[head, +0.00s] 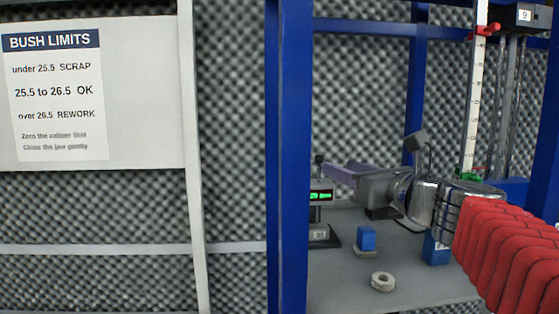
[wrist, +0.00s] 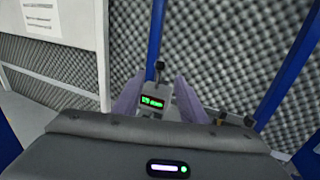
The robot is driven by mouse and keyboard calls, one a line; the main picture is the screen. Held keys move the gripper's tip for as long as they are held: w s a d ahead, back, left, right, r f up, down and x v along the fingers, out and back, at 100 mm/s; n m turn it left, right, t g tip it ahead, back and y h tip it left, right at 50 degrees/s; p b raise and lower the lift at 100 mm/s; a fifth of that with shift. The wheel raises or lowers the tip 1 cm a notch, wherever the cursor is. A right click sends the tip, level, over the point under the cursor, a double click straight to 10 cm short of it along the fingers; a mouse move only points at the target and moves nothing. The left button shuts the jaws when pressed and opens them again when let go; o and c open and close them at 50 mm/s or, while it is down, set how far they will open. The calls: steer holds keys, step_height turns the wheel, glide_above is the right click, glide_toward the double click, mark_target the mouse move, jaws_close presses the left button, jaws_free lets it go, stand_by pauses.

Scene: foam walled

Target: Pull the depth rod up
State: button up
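A small grey gauge (head: 320,200) with a green lit display stands on the grey bench, left of my arm. A short upright rod with a black knob (head: 318,160), apparently the depth rod, rises from its top. In the wrist view the knob (wrist: 159,66) and display (wrist: 152,101) show between my two purple fingers. My gripper (head: 337,166) is open and empty, pointing toward the gauge; it also shows in the wrist view (wrist: 159,80). The fingers look apart from the knob, though the exact distance is hard to tell. The rod's lower part is hidden.
A blue block (head: 366,238) on a grey base and a pale ring (head: 383,282) lie on the bench (head: 430,290). A blue post (head: 289,150) stands left of the gauge. A tall white scale (head: 474,100) stands at right. A limits sign (head: 55,95) hangs left.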

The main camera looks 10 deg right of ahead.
mark_target(322, 161)
steer(key=x, duration=1)
steer(key=shift+w, duration=0.15)
steer(key=shift+c, duration=0.7)
jaws_close()
